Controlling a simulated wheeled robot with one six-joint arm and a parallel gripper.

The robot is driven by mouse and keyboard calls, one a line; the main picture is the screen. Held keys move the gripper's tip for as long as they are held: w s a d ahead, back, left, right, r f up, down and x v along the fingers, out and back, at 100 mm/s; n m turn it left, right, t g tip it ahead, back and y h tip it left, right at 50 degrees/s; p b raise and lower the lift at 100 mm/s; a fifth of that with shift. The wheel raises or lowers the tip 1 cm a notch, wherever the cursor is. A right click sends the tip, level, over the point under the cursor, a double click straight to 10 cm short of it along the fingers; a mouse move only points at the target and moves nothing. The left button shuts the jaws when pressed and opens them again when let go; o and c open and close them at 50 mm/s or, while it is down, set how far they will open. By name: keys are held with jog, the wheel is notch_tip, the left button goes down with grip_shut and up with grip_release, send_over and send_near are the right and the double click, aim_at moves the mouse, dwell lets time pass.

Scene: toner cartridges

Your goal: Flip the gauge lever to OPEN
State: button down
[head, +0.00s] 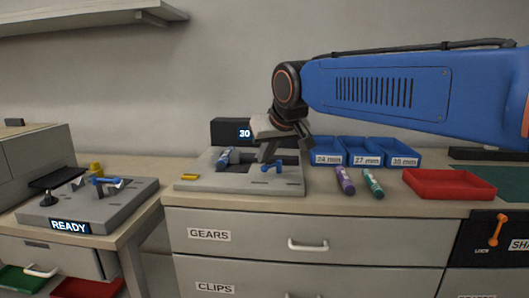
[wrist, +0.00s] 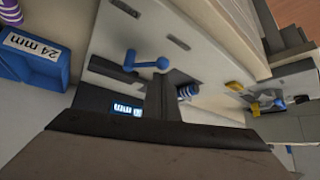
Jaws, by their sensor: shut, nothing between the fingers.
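The gauge (head: 290,187) is a grey block on the counter with a dark display (head: 228,132) behind it reading 30. Its blue lever (head: 271,168) sits on the right part of the block, and it also shows in the wrist view (wrist: 147,64). A blue and white cartridge (head: 228,157) lies in the gauge to the lever's left; part of it shows in the wrist view (wrist: 186,92). My gripper (head: 264,156) is shut and empty, pointing down over the gauge, close beside the lever. I cannot tell whether it touches. The lever's marking is not readable.
Blue bins (head: 328,160) marked 24, 27 and 30 mm stand right of the gauge. A purple cartridge (head: 345,181), a teal cartridge (head: 373,183) and a red tray (head: 449,195) lie further right. A READY fixture (head: 112,214) with its own blue lever stands left.

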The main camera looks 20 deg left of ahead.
aim_at(268, 167)
jog(key=shift+s+d+n+g+y, duration=0.1)
jog(key=shift+d+n+g+y, duration=0.25)
jog(key=shift+n, duration=0.35)
jog(key=shift+d+n+g+y, duration=0.25)
jog(key=shift+d+n+g, duration=0.25)
jog(key=shift+n, duration=0.2)
jog(key=d+n+g, duration=0.1)
jog(key=n, duration=0.1)
jog(key=d+n+g+y, duration=0.1)
jog(key=shift+n, duration=0.4)
jog(key=d+n+g, duration=0.1)
jog(key=n+g, duration=0.2)
jog(key=shift+w+d+n, duration=0.3)
jog(key=shift+w+d, duration=0.05)
jog(key=n+g, duration=0.1)
jog(key=w+d+n+g, duration=0.1)
jog(key=n, duration=0.1)
jog(key=shift+d, duration=0.2)
jog(key=shift+s, duration=0.1)
jog(key=shift+a, duration=0.2)
jog(key=shift+w+a, duration=0.3)
jog(key=shift+a, duration=0.3)
jog(key=shift+r, duration=0.1)
